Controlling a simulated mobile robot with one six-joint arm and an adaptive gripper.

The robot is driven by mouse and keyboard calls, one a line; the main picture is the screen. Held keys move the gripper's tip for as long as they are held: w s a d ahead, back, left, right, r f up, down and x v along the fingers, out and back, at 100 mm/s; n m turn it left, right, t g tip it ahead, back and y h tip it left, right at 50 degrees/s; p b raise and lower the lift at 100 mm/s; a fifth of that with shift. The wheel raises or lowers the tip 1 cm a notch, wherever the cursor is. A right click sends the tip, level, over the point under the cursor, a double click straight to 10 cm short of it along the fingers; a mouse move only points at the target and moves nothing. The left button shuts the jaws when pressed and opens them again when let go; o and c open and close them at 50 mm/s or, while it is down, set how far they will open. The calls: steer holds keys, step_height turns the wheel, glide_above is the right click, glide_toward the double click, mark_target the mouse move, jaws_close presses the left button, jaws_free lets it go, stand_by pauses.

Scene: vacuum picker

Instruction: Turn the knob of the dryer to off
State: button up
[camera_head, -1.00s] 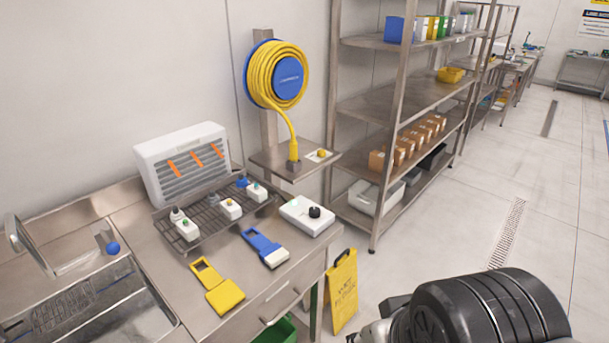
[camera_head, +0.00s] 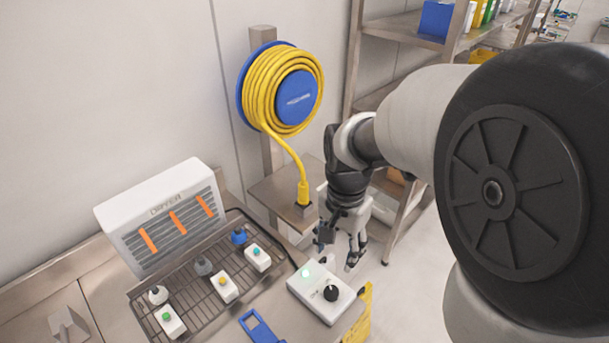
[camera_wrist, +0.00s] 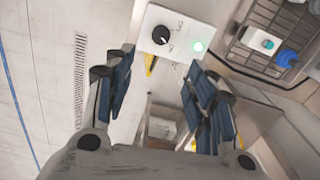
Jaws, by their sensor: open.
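The dryer (camera_head: 165,215) is a white unit with orange strips on a grey grille, standing against the wall. A white control box (camera_head: 312,303) sits near the counter's right end, with a black knob (camera_head: 330,293) and a lit green lamp (camera_head: 305,273). I cannot read the knob's setting for certain. My gripper (camera_head: 339,252) is open and empty, above and behind the box's far right side, apart from the knob. In the wrist view, the knob (camera_wrist: 161,34) shows beyond the gap between the fingertips (camera_wrist: 158,65), with the green lamp (camera_wrist: 199,46) to its right.
A blue tool (camera_head: 260,325) lies at the front. A yellow hose reel (camera_head: 283,95) hangs on a post behind. Metal shelving (camera_head: 400,45) stands back right.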

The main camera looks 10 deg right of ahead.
mark_target(333, 289)
step_height(333, 289, down, 17)
steer(key=b, duration=0.5)
steer(key=shift+w+f+b, duration=0.1)
steer(key=shift+w+b, duration=0.05)
steer(key=shift+b, duration=0.15)
steer(key=shift+c, duration=0.3)
steer(key=c, duration=1)
